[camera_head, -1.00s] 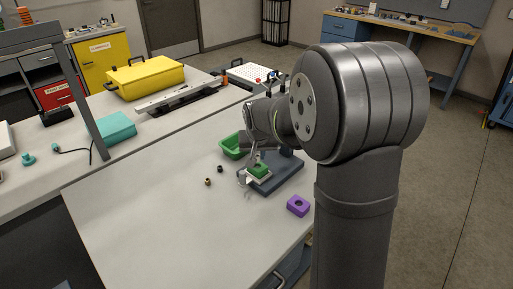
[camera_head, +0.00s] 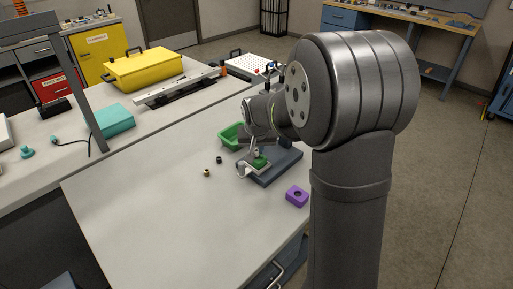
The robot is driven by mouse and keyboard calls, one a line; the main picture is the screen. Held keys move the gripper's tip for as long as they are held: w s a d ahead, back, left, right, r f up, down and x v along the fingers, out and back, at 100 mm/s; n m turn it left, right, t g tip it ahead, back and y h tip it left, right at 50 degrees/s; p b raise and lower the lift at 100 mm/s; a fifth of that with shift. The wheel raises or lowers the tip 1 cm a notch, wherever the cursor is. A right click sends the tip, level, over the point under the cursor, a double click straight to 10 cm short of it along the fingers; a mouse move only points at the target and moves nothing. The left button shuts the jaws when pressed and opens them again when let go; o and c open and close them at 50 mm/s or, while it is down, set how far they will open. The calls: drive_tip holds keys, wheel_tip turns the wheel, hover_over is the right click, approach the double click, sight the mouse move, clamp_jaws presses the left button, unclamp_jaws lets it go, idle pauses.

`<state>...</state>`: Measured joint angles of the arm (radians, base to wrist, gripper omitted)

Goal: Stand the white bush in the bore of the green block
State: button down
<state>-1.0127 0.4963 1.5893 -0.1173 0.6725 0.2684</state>
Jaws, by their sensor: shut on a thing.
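The green block (camera_head: 260,162) sits in a pale holder on a dark grey base plate (camera_head: 285,165), right of the table's middle. My gripper (camera_head: 257,154) is directly above the block, very close to its top, and covers part of it. It is shut on the white bush, which is small and mostly hidden between the fingers. I cannot tell whether the bush touches the block or is in the bore. The bore is hidden from this view.
A green bin (camera_head: 231,136) stands behind the fixture. A black bush (camera_head: 219,160) and a brass-coloured bush (camera_head: 207,173) lie to the left. A purple block (camera_head: 297,196) with a hole lies in front, right. The table's left front is clear.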

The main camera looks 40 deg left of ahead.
drive_tip(key=shift+f, duration=0.5)
idle(0.8)
drive_tip(key=c, duration=0.8)
unclamp_jaws()
drive_tip(key=shift+c, duration=0.2)
drive_tip(key=shift+r, duration=2.55)
drive_tip(key=v, duration=1.7)
drive_tip(key=shift+r, duration=0.25)
approach(256, 151)
drive_tip(key=w+a+f, duration=0.2)
drive_tip(key=f, duration=0.1)
drive_tip(key=w+a+f, duration=0.1)
drive_tip(key=shift+f, duration=0.25)
